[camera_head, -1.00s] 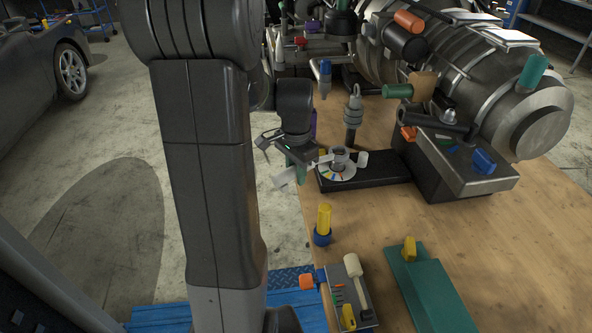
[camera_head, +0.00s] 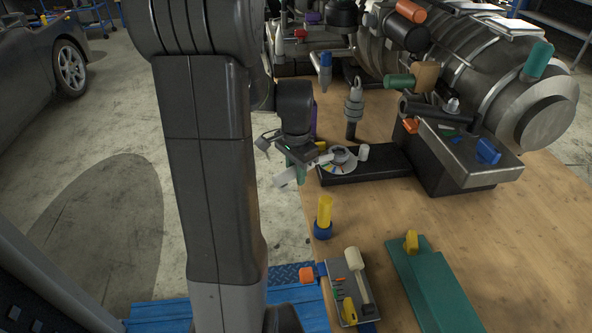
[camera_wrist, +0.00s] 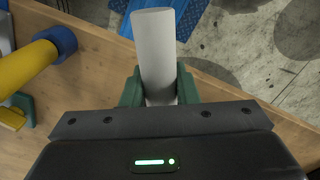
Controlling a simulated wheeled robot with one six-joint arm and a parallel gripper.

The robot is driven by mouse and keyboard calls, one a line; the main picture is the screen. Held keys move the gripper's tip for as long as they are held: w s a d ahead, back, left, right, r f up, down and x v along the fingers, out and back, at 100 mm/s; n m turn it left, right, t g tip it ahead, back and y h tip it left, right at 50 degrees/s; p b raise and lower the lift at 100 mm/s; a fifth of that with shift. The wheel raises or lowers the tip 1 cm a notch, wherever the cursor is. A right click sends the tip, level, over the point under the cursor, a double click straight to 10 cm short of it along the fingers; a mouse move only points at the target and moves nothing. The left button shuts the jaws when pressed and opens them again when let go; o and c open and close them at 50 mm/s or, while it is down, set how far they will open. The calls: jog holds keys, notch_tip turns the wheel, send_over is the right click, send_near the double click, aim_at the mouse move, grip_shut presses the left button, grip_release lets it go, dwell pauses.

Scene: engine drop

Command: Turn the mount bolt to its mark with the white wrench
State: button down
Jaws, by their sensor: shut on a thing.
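The white wrench shows in the head view (camera_head: 288,178), and its pale handle stands between my fingers in the wrist view (camera_wrist: 155,45). My gripper (camera_wrist: 160,90) has green fingers and is shut on this handle. In the head view my gripper (camera_head: 299,172) is left of the mount bolt (camera_head: 343,154). The bolt sits at a round dial with coloured sectors (camera_head: 340,167) on a black block. The wrench's far end reaches toward the bolt. Whether it is seated on the bolt is too small to tell, and the mark cannot be singled out.
A short white peg (camera_head: 364,152) stands right of the dial. A yellow handle with a blue collar (camera_head: 324,213) stands nearer on the bench. A grey tool tray (camera_head: 347,290) and a green block (camera_head: 430,285) lie in front. The engine (camera_head: 480,90) fills the back right.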

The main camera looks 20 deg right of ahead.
jog(key=shift+f, duration=0.4)
jog(key=c, duration=1.9)
grip_release()
grip_shut()
jog(key=shift+r, duration=0.15)
